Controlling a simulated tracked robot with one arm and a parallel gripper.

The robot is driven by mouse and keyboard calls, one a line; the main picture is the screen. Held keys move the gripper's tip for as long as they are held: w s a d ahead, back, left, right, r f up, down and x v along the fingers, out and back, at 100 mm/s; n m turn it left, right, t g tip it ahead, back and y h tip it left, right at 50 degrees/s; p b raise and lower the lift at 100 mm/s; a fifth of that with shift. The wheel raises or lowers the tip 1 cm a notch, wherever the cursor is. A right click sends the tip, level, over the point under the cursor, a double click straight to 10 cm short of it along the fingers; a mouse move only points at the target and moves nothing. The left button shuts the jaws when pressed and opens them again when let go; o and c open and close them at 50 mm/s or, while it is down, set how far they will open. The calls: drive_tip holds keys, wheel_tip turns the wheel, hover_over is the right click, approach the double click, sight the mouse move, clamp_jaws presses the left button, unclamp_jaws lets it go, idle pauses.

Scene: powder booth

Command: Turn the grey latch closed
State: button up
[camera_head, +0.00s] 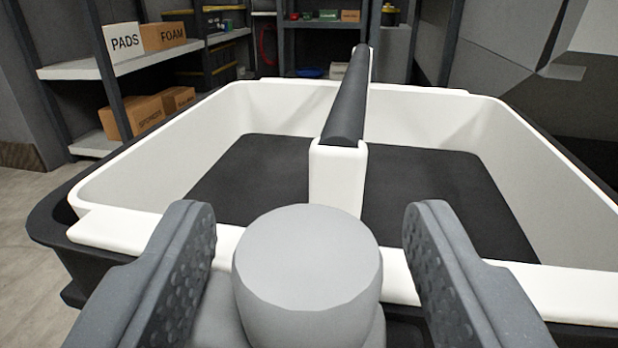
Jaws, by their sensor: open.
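A light grey round knob (308,262) with a flat top stands at the bottom middle, in front of the near white rim. It looks like the grey latch, but its lower part is cut off by the picture's edge and its turn position cannot be told. My gripper (310,225) is open, with one dark grey dimpled finger on each side of the knob. A gap shows between the knob and each finger, and neither appears to touch it.
A white-rimmed tub (120,232) with a dark floor lies beyond the knob. A divider with a black-topped bar (349,95) rises along its middle. Shelves (90,68) with cardboard boxes (148,112) stand at the back left. Open floor (25,230) shows at left.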

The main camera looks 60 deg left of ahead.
drive_tip(key=shift+w+a+r, duration=0.1)
drive_tip(key=shift+w+a, duration=0.1)
drive_tip(key=shift+a, duration=0.15)
drive_tip(key=c, duration=1)
